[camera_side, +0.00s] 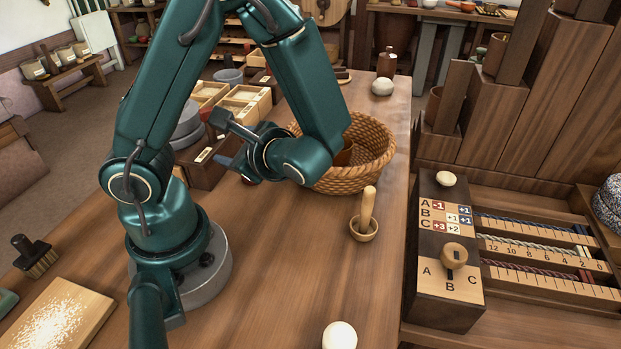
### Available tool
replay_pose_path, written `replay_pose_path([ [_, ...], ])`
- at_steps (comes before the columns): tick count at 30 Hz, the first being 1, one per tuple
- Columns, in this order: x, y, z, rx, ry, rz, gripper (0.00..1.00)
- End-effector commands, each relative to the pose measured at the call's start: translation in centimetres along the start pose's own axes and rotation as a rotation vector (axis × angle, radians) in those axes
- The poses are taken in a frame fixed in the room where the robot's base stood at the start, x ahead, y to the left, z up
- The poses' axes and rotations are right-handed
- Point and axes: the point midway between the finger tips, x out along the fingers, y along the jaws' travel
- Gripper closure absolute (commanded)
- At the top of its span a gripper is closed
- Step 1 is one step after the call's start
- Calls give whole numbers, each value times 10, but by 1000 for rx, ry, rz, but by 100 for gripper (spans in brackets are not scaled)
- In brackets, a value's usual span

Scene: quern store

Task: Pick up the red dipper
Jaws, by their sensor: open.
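My gripper (224,141) is open above the left edge of the table, left of the wicker basket, with its two fingers spread apart and pointing left. Nothing shows between the fingers. No other red dipper can be made out.
The wicker basket (353,177) stands right of my gripper with something brown inside. A small wooden bowl with an upright handle (366,213) stands in front of it. A white ball (340,336) lies near the front. A slider box (436,298) stands at right.

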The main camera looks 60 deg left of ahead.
Motion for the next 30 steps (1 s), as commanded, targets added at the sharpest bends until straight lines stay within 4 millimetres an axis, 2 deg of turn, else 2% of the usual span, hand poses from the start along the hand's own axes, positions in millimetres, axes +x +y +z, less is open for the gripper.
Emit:
replay_pose_path([
  [8,7,-12,-26,303,-149,-274,42],
  [15,12,-7,-48,529,-239,-444,42],
  [22,17,2,-52,629,-290,-497,42],
  [26,21,-2,-52,631,-290,-501,42],
  [30,34,-9,-50,631,-290,-496,42],
])
